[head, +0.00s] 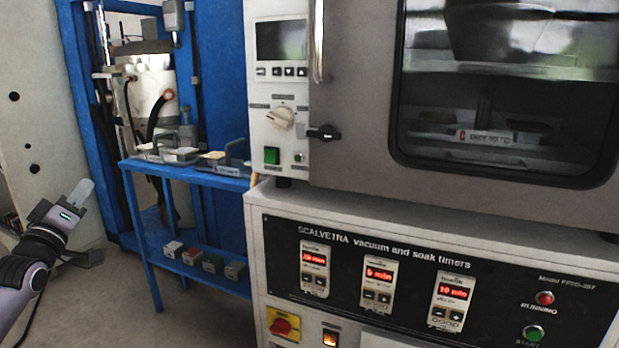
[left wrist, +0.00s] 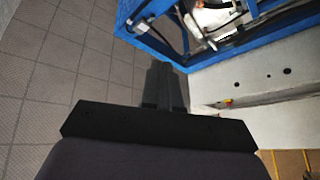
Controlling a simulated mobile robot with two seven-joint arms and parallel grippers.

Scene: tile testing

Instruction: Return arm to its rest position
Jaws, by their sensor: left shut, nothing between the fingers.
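My left gripper (head: 78,193) is at the left of the head view, its arm coming in from the lower left edge. It is shut with nothing between its fingers. It is in front of a pale panel and to the left of the blue shelf, apart from both. In the left wrist view the dark fingers (left wrist: 163,88) are together over a tiled floor, with a pale machine side to their right. My right gripper is in neither view.
A blue shelf (head: 185,173) holds trays on top and small blocks below. A grey chamber (head: 350,170) with a dark window stands above a timer panel (head: 400,262) at the right. A pale panel (head: 35,110) stands at the left. Tiled floor (left wrist: 60,70) is clear.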

